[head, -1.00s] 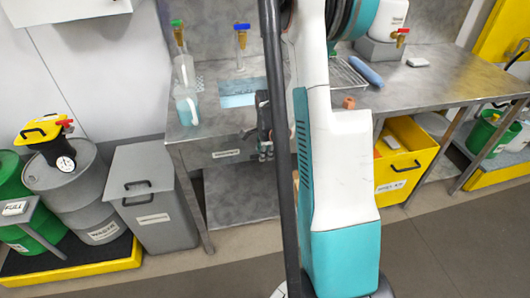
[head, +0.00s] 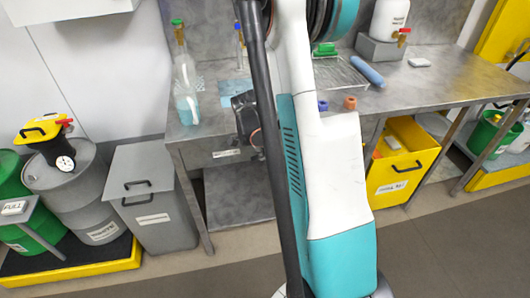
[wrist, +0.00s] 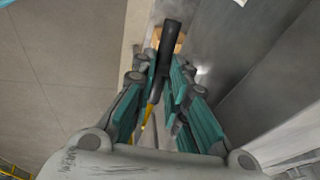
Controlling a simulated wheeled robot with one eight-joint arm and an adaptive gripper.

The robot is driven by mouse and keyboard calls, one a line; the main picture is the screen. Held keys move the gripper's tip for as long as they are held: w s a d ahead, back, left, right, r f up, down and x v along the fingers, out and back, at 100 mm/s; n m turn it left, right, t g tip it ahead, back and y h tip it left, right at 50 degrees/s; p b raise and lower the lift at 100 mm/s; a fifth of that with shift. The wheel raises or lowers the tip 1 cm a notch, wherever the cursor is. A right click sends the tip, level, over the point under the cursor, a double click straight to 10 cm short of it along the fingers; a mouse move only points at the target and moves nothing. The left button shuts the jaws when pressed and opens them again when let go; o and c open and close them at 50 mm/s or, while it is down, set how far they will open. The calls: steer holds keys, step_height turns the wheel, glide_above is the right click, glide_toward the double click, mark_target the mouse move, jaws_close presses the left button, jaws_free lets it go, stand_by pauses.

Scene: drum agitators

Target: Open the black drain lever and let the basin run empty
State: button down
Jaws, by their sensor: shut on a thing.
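In the wrist view a black lever (wrist: 171,38) stands between my two teal-padded fingers. My gripper (wrist: 165,72) is shut on it, with the lever's end reaching beyond the fingertips. In the head view the dark end of my arm is at the front edge of the bench, just below the basin (head: 234,88). Only a pale blue part of the basin shows; my arm hides the rest. The lever cannot be made out in the head view, so how far it is turned cannot be told there.
A glass bottle (head: 186,90) with blue liquid and a green top stands on the metal bench (head: 430,92), left of the basin. A grey bin (head: 152,200) and a grey drum (head: 80,195) stand at the left. A yellow bin (head: 400,165) is under the bench. Floor in front is clear.

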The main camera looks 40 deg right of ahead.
mark_target(256, 157)
steer(key=h, duration=0.1)
steer(key=g+h+b, duration=0.1)
steer(key=a+g+h+b, duration=0.1)
steer(key=h, duration=0.1)
steer(key=shift+w+f+n, duration=0.2)
steer(key=shift+w+n, duration=0.1)
steer(key=shift+w, duration=0.05)
steer(key=g+h, duration=0.2)
steer(key=h, duration=0.1)
steer(key=shift+w+a+f, duration=0.2)
steer(key=shift+a, duration=0.15)
steer(key=h, duration=0.1)
steer(key=g+h, duration=0.1)
steer(key=h, duration=0.1)
steer(key=shift+w+a+f+n, duration=0.1)
steer(key=shift+a+f+n, duration=0.1)
steer(key=shift+f+n, duration=0.15)
steer(key=shift+a+f+n+g+h, duration=0.15)
steer(key=shift+g+h, duration=0.25)
steer(key=shift+h, duration=0.45)
steer(key=shift+d+f+n+g+h, duration=0.15)
steer(key=shift+g+h, duration=0.25)
steer(key=shift+h, duration=0.45)
steer(key=shift+a, duration=0.1)
steer(key=shift+r, duration=0.1)
steer(key=c, duration=1.9)
jaws_free()
